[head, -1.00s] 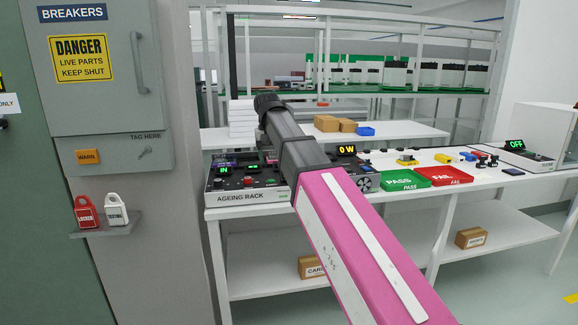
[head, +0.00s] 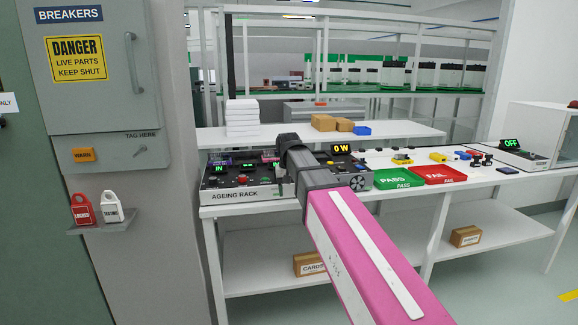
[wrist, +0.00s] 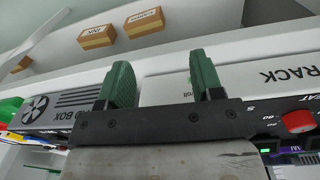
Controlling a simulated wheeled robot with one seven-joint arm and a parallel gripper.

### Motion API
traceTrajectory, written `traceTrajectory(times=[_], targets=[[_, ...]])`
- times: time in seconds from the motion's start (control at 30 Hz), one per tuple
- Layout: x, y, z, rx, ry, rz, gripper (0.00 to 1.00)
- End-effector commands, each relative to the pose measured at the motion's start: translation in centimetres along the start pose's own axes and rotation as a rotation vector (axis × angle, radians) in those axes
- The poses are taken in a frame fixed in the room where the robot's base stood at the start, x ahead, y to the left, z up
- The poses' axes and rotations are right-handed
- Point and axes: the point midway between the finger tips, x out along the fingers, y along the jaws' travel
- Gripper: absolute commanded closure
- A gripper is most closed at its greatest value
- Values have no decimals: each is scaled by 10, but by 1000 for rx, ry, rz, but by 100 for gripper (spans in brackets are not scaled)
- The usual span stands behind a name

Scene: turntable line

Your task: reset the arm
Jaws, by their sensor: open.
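My pink and dark grey arm (head: 365,245) reaches from the bottom right of the head view over the bench. Its wrist end (head: 292,150) is above the ageing rack (head: 240,195), between the rack's left part and the 0 W display (head: 341,149). In the wrist view my gripper (wrist: 162,78) has two green fingers wide apart with nothing held between them. Behind the fingers are the rack's front face (wrist: 270,75) and a box with a fan (wrist: 65,103), seen upside down. In the head view the fingers are mostly hidden by the arm.
The green PASS tray (head: 398,180) and red FAIL tray (head: 445,175) lie right of the rack. White boxes (head: 242,118) are stacked behind it. The breaker cabinet (head: 95,75) and its ledge with red and white tags (head: 82,208) stand at left. Cartons (head: 308,264) sit on the lower shelf.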

Motion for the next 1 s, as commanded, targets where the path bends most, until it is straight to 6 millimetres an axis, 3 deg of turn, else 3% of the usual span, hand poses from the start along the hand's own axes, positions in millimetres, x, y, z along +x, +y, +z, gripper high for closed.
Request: traceTrajectory(times=[0.03,0.1,0.5,0.8,1.0], targets=[[22,11,9,6,-5,-1,40],[48,24,15,13,-5,-4,40],[182,92,69,51,-5,-22,40],[264,134,128,86,-3,-35,40],[297,150,158,102,2,-41,40]])
